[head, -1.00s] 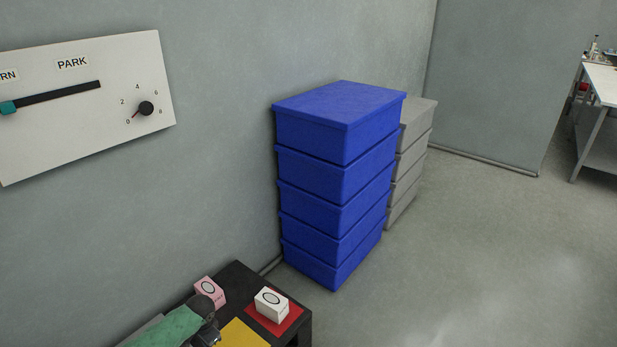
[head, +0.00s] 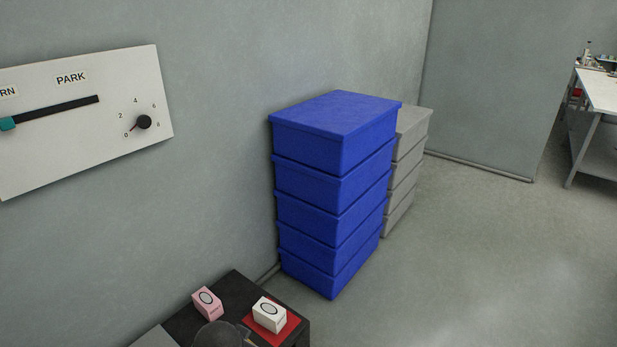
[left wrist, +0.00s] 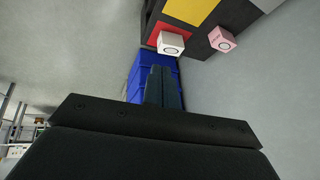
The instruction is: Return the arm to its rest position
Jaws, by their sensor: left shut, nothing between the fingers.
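My left gripper (left wrist: 164,86) shows in the left wrist view with its two dark fingers together and nothing between them. It is apart from the boxes and the table. In the head view only a dark rounded part of my arm shows at the bottom edge, and the fingertips cannot be made out there. My right gripper is in neither view.
A dark table (head: 236,287) holds a pink box (head: 207,303) and a white box (head: 269,315) on a red mat (head: 288,328). Blue stacked bins (head: 330,180) and grey bins (head: 407,165) stand behind. A wall panel (head: 90,150) with slider and knob is left.

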